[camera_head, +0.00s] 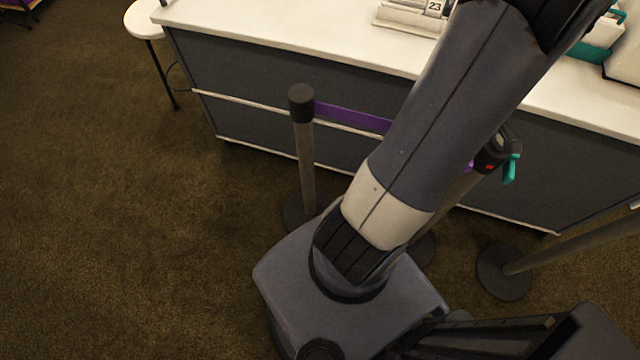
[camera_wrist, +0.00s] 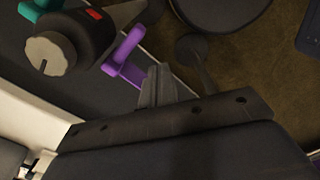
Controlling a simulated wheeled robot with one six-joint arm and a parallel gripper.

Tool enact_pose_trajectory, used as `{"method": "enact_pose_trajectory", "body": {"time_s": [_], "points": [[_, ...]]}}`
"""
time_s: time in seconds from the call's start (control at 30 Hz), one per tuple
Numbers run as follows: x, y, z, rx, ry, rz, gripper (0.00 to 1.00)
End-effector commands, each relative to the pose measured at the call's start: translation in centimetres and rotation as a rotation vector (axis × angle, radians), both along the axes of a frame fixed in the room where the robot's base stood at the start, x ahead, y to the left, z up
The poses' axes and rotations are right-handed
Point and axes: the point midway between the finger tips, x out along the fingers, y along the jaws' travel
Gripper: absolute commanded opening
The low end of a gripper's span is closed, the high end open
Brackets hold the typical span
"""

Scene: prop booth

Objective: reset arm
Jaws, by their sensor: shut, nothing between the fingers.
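In the wrist view my gripper (camera_wrist: 158,75) is shut, with its fingers together and nothing between them. It points at a barrier post and the carpet. The post's dark head (camera_wrist: 75,45) is at upper left, with a red mark. A purple clip-like piece (camera_wrist: 125,58) sits beside it, just left of my fingertips in the picture; I cannot tell whether they touch. In the head view my arm crosses the middle up to the top edge, and my gripper is out of sight. The same post head (camera_head: 495,152) shows right of my arm, with a teal piece (camera_head: 512,168) on it.
A counter (camera_head: 290,30) with a white top runs across the back, holding a calendar block (camera_head: 434,8). A post (camera_head: 304,150) with a purple belt (camera_head: 352,116) stands left of my arm. Another post base (camera_head: 503,272) is at right. Open carpet (camera_head: 110,230) lies left.

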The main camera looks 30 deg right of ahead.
Motion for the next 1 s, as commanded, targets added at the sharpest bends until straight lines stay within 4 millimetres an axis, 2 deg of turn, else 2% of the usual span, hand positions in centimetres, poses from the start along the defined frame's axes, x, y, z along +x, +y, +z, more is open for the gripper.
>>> {"method": "enact_pose_trajectory", "body": {"time_s": [0.03, 0.2, 0.57, 0.77, 1.0], "points": [[0.0, 0.0, 1.0, -0.001, 0.000, 0.000, 0.00], [0.0, 0.0, 2.2, -0.001, 0.000, 0.000, 0.00], [0.0, 0.0, 2.0, -0.001, 0.000, 0.000, 0.00], [0.0, 0.0, 1.1, 0.001, 0.000, 0.000, 0.00], [0.0, 0.0, -1.6, 0.000, 0.000, 0.000, 0.00]]}}
